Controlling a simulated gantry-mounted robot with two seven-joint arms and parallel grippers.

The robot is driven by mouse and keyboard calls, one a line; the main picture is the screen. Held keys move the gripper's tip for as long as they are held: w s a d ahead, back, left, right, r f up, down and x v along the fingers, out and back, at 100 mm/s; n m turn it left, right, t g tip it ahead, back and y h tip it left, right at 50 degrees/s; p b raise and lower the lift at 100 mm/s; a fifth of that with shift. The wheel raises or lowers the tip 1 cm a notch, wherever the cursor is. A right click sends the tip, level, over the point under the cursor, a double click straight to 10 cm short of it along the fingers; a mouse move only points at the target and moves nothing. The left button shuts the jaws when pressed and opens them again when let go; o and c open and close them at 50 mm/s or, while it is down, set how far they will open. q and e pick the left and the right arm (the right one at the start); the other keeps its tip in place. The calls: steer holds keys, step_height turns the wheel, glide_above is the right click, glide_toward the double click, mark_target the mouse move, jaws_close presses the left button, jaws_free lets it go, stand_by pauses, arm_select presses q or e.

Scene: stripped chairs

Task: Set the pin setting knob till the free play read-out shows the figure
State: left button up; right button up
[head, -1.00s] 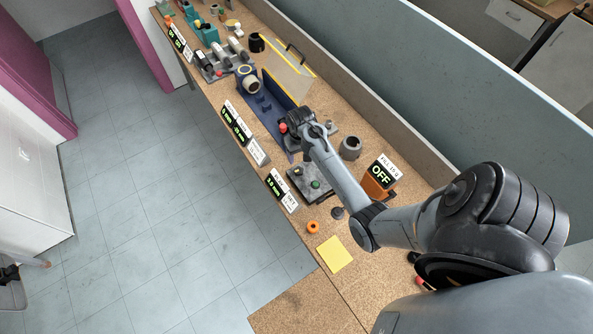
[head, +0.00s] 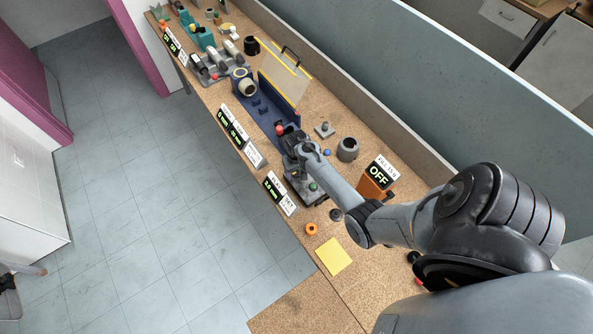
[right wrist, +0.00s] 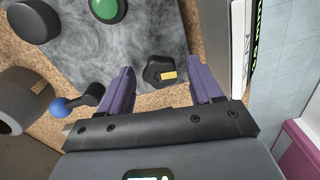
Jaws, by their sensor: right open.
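The dark knob (right wrist: 153,70) with a yellow mark is in the right wrist view, on the edge of a grey mottled plate (right wrist: 140,35). I take it for the pin setting knob. My right gripper (right wrist: 162,82) is open, with one purple finger on each side of the knob; I cannot tell whether they touch it. In the head view my right gripper (head: 292,142) hangs over the grey fixture (head: 303,190), and its wrist hides the knob. A small black read-out (head: 271,188) with green digits, perhaps 3.0 mm, stands at the bench edge. My left gripper is not in view.
A green button (right wrist: 108,8) and a blue-ball lever (right wrist: 60,106) are near the knob. An orange OFF box (head: 376,183), a grey cup (head: 347,149), an orange ring (head: 311,229) and a yellow note (head: 333,256) are on the bench. A long grey partition (head: 420,110) runs behind.

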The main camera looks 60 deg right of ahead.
steer(key=shift+c, duration=0.4)
steer(key=c, duration=1)
steer(key=shift+o, duration=0.2)
steer(key=shift+r, duration=0.1)
steer(key=shift+r+m+p, duration=0.1)
steer(key=shift+m+p, duration=0.4)
steer(key=shift+p, duration=0.05)
steer(key=shift+m+p, duration=0.75)
steer(key=shift+m, duration=0.35)
steer(key=m+p, duration=0.1)
steer(key=m, duration=0.2)
steer(key=shift+m, duration=0.3)
steer(key=shift+p, duration=0.3)
